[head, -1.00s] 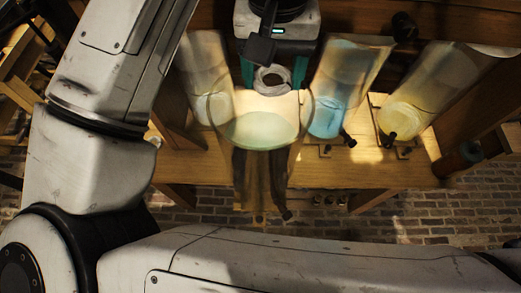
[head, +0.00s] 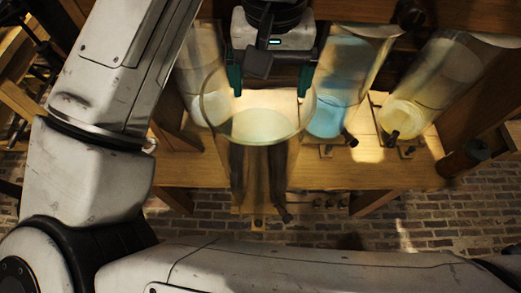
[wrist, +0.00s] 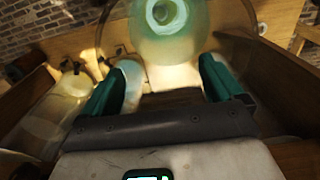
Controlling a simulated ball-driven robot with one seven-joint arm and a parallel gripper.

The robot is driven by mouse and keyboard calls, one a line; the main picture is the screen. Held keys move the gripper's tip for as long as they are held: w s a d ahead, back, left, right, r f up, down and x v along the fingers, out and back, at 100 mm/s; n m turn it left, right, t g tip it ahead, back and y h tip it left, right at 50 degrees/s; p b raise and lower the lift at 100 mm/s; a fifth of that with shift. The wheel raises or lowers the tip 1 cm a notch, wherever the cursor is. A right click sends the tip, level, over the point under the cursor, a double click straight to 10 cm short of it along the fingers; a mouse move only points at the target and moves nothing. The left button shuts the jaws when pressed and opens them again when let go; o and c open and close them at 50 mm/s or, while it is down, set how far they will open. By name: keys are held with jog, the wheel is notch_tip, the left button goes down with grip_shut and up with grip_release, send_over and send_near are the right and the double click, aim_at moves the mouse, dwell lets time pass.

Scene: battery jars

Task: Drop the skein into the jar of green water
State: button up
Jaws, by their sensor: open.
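The jar of green water (head: 262,126) is the front glass cylinder in the head view, with a pale green surface inside its rim. It also shows at the top of the wrist view (wrist: 188,48). My gripper (head: 270,82) is open just above and behind that rim, with nothing between its fingers. In the wrist view my gripper (wrist: 160,68) is also open and empty. A pale ring, which appears to be the skein (wrist: 164,13), shows inside the green jar there. I cannot make out the skein in the head view.
A jar of blue water (head: 328,117) and a jar of yellow water (head: 402,117) stand to the right on the wooden bench (head: 365,178). A jar with pale liquid (head: 197,75) stands to the left. Dark taps and small fittings sit along the bench front.

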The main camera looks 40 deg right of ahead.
notch_tip(320, 180, up, 11)
jog(key=p, duration=0.5)
dwell(0.3)
jog(key=shift+f, duration=0.1)
dwell(0.4)
